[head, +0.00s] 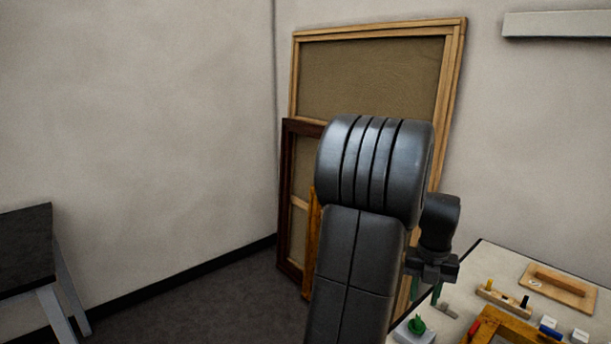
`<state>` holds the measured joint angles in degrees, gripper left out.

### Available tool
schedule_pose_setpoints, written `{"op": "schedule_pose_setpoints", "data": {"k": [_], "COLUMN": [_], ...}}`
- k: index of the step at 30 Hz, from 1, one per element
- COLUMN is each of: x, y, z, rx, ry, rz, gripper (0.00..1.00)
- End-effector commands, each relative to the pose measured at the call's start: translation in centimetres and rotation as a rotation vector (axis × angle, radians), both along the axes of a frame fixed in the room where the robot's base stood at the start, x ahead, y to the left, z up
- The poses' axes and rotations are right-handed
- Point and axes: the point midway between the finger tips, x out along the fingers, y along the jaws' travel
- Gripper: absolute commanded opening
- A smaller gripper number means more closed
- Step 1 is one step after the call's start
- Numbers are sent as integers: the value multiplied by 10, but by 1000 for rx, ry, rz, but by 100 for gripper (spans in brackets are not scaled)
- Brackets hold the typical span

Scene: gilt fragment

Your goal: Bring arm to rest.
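My arm rises in the middle of the head view, bent at a thick ribbed joint. My gripper (425,291) hangs at its right side, pointing down over the left edge of a pale table (480,262). Its two greenish fingers look apart, with no object visible between them. The arm hides part of the gripper's surroundings and the table's near left side.
On the table are a green object (416,325) on a white block, a wooden rack with pegs (502,298), a wooden float-like board (558,288), an ochre frame (505,325) and small blocks. Wooden frames (372,33) lean on the wall behind. A dark-topped table (27,250) stands left.

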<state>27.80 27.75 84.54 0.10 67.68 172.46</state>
Motion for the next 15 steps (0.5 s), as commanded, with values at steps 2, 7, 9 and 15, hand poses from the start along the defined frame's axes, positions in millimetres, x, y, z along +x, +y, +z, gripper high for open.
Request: {"op": "schedule_pose_setpoints", "data": {"k": [2,7,9,15], "x": [-1,-1,0,0], "y": [0,1,0,0], "z": [-17,-46,-55,-69], "rx": [3,1,1,0], "ry": [4,4,3,0], "rz": [0,0,0,4], "gripper": [33,33,33,33]}}
